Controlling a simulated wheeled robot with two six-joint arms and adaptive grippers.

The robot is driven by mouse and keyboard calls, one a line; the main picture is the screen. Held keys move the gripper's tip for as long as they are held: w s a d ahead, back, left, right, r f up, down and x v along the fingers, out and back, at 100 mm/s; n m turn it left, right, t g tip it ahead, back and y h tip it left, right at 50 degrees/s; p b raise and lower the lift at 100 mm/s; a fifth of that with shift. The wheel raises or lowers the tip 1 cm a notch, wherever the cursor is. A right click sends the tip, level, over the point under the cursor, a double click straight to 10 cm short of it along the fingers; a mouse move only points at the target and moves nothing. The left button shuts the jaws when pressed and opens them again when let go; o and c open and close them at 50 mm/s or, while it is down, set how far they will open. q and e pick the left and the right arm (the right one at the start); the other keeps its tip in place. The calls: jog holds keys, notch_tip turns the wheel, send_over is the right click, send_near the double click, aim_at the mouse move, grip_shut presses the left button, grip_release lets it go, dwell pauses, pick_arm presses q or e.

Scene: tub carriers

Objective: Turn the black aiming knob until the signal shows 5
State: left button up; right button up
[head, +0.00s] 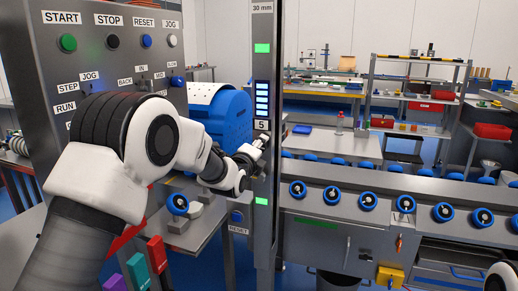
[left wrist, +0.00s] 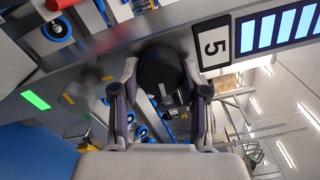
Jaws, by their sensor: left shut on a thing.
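The black aiming knob (left wrist: 163,66) sits on the grey post, beside a white label reading 5 (left wrist: 213,46). The knob is between the two fingers of my left gripper (left wrist: 160,92), which is shut on it. In the head view, my left gripper (head: 256,149) reaches the post just below the label and mostly hides the knob. Above the label, the signal strip (head: 262,100) shows several lit blue bars in a column. Green lights glow on the post above and below. My right gripper is not visible.
A grey control panel (head: 105,20) with labelled buttons stands at left, close to my left arm. A blue drum-like housing (head: 232,118) is behind the gripper. A grey rail with several blue-ringed knobs (head: 333,196) runs to the right. Shelves (head: 412,99) stand at the back.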

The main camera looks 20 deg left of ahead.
pick_arm(q)
jog(key=o, duration=1.1)
jog(key=shift+o, duration=0.2)
jog(key=s, duration=1.2)
jog(key=shift+a, duration=0.2)
